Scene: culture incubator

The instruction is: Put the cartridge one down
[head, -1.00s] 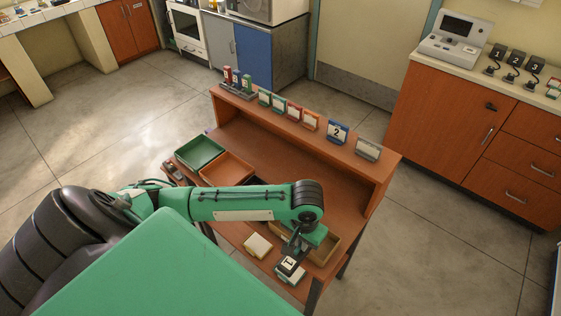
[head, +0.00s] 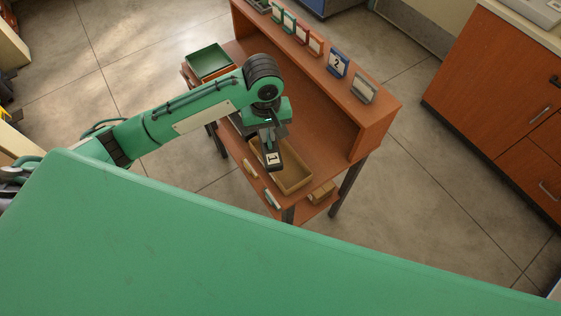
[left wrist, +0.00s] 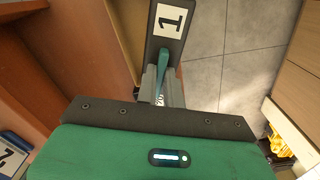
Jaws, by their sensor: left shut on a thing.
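Cartridge one (head: 273,160) is dark with a white label marked 1. My left gripper (head: 268,143) is shut on it and holds it over the left part of the tan open tray (head: 299,186) on the desk. From the head view I cannot tell whether the cartridge touches the tray. In the left wrist view the cartridge (left wrist: 166,48) sticks out beyond the left gripper's fingers (left wrist: 162,84), its label facing the camera. My right gripper is not in view.
A blue holder marked 2 (head: 337,63), a grey holder (head: 364,88) and several coloured cards stand on the raised shelf (head: 384,104). A green tray (head: 209,61) sits at the desk's far left. Small pale items (head: 272,198) lie along the front edge.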

